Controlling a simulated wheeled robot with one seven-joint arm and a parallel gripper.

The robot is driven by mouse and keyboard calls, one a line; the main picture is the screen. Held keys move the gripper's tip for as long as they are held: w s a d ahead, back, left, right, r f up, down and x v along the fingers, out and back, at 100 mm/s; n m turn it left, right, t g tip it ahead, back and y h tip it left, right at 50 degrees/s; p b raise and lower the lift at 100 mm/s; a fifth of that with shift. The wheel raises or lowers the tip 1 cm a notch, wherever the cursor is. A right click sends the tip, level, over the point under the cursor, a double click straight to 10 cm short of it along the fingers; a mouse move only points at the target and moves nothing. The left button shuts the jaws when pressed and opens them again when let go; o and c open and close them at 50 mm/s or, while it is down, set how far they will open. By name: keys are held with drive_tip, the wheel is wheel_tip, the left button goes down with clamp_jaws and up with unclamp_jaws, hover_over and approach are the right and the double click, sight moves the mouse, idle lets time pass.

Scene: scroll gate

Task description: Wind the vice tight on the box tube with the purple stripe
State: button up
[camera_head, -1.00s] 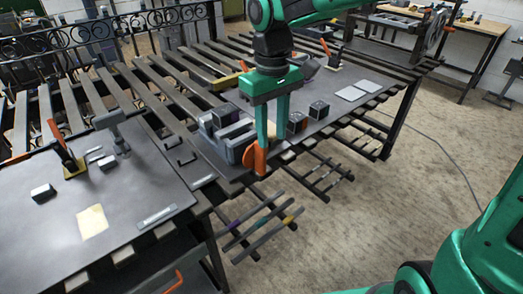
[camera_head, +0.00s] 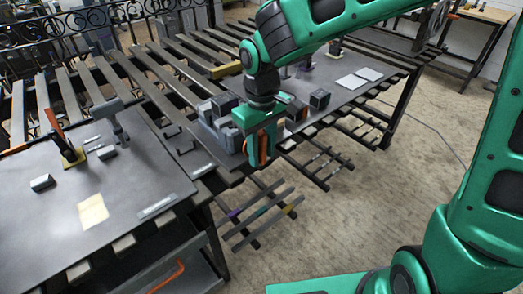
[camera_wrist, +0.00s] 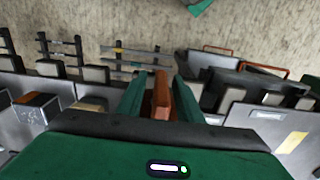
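The grey vice (camera_head: 212,127) stands at the near edge of the slatted bench, just left of my gripper. Its orange handle (camera_head: 263,150) points downward at the front, and it also shows in the wrist view (camera_wrist: 161,97). My gripper (camera_head: 262,158) is around the handle, a green finger on each side. In the wrist view a small gap shows beside the left finger, so the fingers look open. A bar with a purple stripe (camera_head: 233,213) lies on the low rack, beside bars with a green and a yellow stripe. The vice's jaws are partly hidden.
A dark cube (camera_head: 319,99) stands on the bench right of my gripper. The left table (camera_head: 130,190) holds a red-handled tool (camera_head: 64,140) and a yellowish sheet (camera_head: 93,211).

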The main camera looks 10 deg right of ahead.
drive_tip(key=shift+f, duration=0.15)
clamp_jaws()
drive_tip(key=shift+d+y, duration=0.1)
drive_tip(key=shift+y, duration=0.2)
drive_tip(key=shift+g+y, duration=0.7)
drive_tip(key=shift+y, duration=0.1)
drive_tip(key=g+y, duration=0.1)
drive_tip(key=y, duration=0.1)
drive_tip(key=g+y, duration=0.1)
drive_tip(key=shift+s+a+g+y, duration=0.15)
drive_tip(key=shift+a+g+y, duration=0.1)
drive_tip(key=shift+g+y, duration=0.05)
drive_tip(key=g+y, duration=0.2)
drive_tip(key=y, duration=0.1)
drive_tip(key=g+y, duration=0.1)
drive_tip(key=y, duration=0.1)
drive_tip(key=shift+s+a+r, duration=0.1)
drive_tip(key=shift+a+r, duration=0.1)
drive_tip(key=shift+r, duration=0.05)
drive_tip(key=shift+r+g+y, duration=0.15)
drive_tip(key=shift+g+y, duration=0.65)
drive_tip(key=shift+y, duration=0.25)
drive_tip(key=shift+r+g+y, duration=0.1)
drive_tip(key=shift+g+y, duration=0.7)
drive_tip(key=shift+y, duration=0.25)
